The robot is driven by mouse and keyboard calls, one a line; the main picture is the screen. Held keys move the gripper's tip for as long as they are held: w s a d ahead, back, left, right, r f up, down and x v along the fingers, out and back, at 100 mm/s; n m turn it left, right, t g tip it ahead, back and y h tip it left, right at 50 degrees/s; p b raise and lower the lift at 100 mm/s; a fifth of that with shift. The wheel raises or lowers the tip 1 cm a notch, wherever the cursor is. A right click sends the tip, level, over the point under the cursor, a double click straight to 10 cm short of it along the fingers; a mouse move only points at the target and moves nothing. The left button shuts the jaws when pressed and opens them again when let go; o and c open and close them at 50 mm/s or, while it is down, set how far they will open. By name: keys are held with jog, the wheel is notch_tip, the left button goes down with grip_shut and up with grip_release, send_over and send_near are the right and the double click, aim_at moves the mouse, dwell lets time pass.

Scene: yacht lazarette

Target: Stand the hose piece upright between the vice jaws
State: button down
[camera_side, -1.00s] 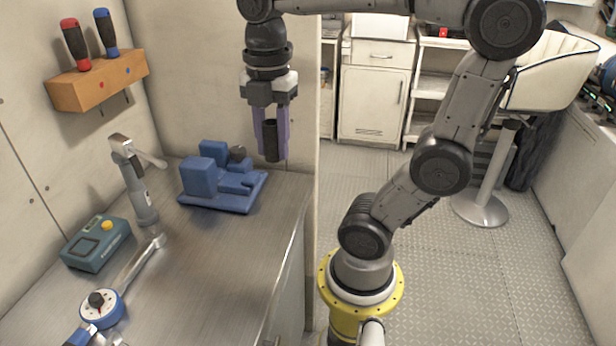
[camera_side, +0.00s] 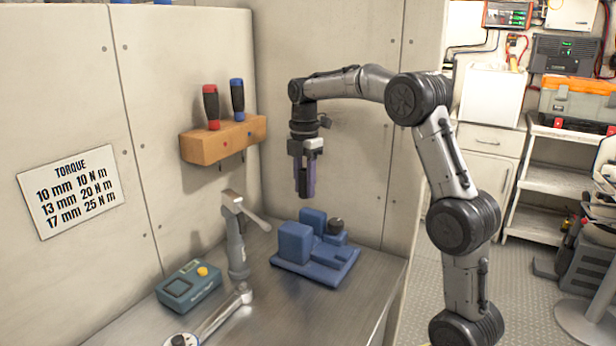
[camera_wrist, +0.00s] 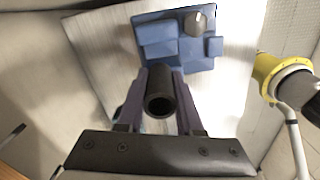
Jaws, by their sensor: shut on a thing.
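The hose piece (camera_side: 301,184) is a short black tube. My gripper (camera_side: 305,190) is shut on it and holds it upright in the air, pointing down. In the wrist view the hose piece (camera_wrist: 160,94) shows its open round end between the purple fingers. The blue vice (camera_side: 295,243) stands on the steel bench below my gripper, with clear air between it and the hose piece. The vice (camera_wrist: 158,34) also shows in the wrist view, beyond the fingers, with a dark knob. The gap between its jaws is hard to make out.
A torque tester (camera_side: 188,287) with a yellow button, a grey stand with a lever (camera_side: 236,245) and a wrench (camera_side: 222,314) are left of the vice. A wooden rack (camera_side: 222,140) with two screwdrivers hangs on the wall. The bench (camera_side: 350,300) is clear in front of the vice.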

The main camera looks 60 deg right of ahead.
jog(key=shift+d+f, duration=0.15)
jog(key=shift+f, duration=0.2)
jog(key=shift+s+f, duration=0.1)
jog(key=shift+f, duration=5.75)
jog(key=shift+c, duration=2.4)
grip_release()
notch_tip(320, 180, up, 14)
jog(key=shift+f, duration=0.1)
